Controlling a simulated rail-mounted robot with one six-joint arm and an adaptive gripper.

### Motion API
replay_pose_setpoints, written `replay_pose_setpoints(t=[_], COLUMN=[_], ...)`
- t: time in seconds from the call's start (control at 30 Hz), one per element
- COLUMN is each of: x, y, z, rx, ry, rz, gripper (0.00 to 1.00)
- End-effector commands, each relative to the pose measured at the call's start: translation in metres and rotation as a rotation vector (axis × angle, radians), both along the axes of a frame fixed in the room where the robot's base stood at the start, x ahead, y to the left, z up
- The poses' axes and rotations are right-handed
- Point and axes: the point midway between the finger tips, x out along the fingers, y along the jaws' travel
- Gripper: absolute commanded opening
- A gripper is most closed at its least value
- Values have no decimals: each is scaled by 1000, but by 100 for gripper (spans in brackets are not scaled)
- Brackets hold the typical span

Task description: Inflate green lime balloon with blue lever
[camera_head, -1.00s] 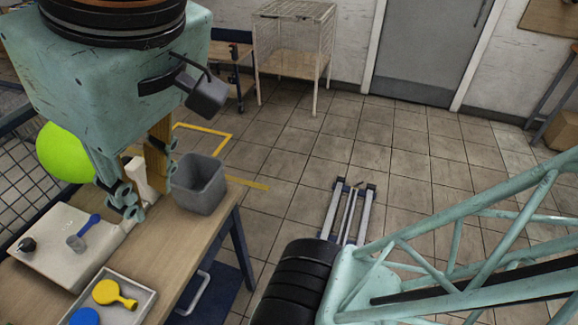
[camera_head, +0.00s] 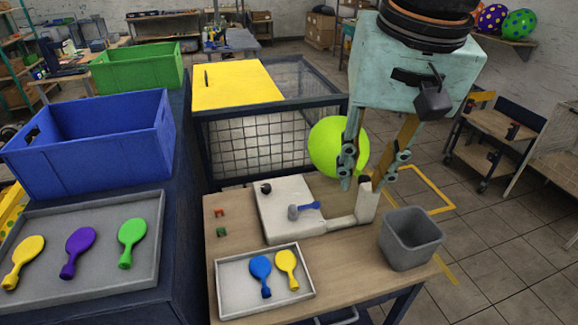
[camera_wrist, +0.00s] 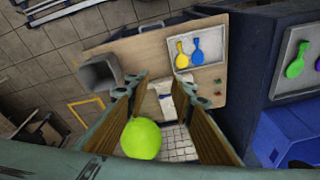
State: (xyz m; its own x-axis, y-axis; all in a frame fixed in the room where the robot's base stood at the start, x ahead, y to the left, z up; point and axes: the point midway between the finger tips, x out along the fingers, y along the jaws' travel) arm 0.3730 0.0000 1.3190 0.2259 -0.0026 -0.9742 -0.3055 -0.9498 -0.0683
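The lime green balloon (camera_head: 336,146) is round and inflated. In the head view it sits behind and left of my left finger, above the pump's far side; its neck is hidden. It also shows between my fingers in the wrist view (camera_wrist: 141,139), but I cannot tell whether they touch it. The white pump (camera_head: 283,226) lies on the wooden table, with a blue lever (camera_head: 309,207) beside a grey knob and an upright white post (camera_head: 365,200) at its right end. My gripper (camera_head: 368,180) points down over the post, fingers spread apart, open.
A grey tray (camera_head: 236,300) with a blue and a yellow deflated balloon lies at the table's front. A grey bin (camera_head: 409,243) stands at the right. Another tray (camera_head: 92,292) and a blue crate (camera_head: 88,140) are at left. A caged yellow-topped table (camera_head: 235,85) stands behind.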

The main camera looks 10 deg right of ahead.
Motion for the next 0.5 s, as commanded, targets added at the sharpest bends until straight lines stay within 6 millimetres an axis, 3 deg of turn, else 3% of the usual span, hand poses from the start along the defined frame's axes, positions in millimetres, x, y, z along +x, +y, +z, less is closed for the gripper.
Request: replay_pose_setpoints(t=[0.5], x=[74], y=[0], z=[-3], rx=[38], ry=[78], rz=[-210], gripper=[22])
